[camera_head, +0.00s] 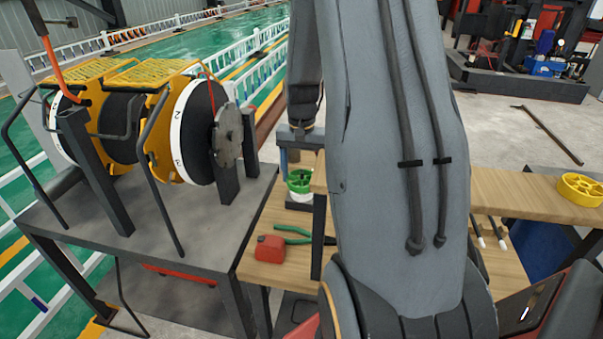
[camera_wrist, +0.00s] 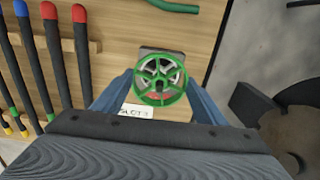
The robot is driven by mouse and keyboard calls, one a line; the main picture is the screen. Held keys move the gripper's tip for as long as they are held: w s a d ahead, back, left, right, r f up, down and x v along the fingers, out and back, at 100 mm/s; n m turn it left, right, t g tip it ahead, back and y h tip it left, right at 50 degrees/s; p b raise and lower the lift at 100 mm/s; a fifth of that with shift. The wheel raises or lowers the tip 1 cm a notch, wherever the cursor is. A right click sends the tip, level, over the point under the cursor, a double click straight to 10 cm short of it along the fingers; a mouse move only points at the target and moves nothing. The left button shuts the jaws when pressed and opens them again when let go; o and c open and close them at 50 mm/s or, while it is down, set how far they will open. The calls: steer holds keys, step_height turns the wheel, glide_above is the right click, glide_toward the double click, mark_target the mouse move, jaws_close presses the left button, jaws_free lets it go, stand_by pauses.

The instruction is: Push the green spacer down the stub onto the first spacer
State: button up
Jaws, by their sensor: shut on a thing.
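The green spacer (camera_wrist: 146,97) is a spoked wheel seen face-on in the wrist view. It sits between the two blue fingers of my gripper (camera_wrist: 160,82), which is shut on it. In the head view the green spacer (camera_head: 299,182) shows below my gripper (camera_head: 300,163), partly behind my arm. A white round part (camera_head: 301,197) shows directly under it, above a dark base; I cannot tell whether the two touch. Something dark shows at the spacer's hub, perhaps the stub's end. Small white and red areas show through the spokes; the first spacer is not clearly seen.
A wooden bench (camera_head: 268,222) carries green-handled pliers (camera_head: 290,237) and a red box (camera_head: 270,249). A yellow wheel (camera_head: 581,189) lies on the right-hand board. A label (camera_wrist: 136,111) lies beside the stub. Several dark rods with coloured ends (camera_wrist: 54,50) stand in a rack at left.

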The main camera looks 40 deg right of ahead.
steer(key=shift+f+b, duration=0.4)
steer(key=shift+f, duration=0.5)
steer(key=o, duration=1.2)
steer(key=shift+r+b, duration=1.05)
steer(key=shift+r, duration=2.9)
steer(key=s+a+f+n, duration=0.1)
steer(key=s+a+n, duration=0.2)
steer(key=a, duration=0.5)
steer(key=s+a+f+n+t, duration=0.1)
steer(key=s+a+n, duration=0.2)
steer(key=a, duration=0.5)
steer(key=s+a+f+n+b, duration=0.1)
steer(key=s+a+f+n, duration=0.1)
steer(key=s+a, duration=0.3)
steer(key=shift+s+a+n, duration=0.2)
steer(key=shift+a+n, duration=0.6)
steer(key=shift+a, duration=0.6)
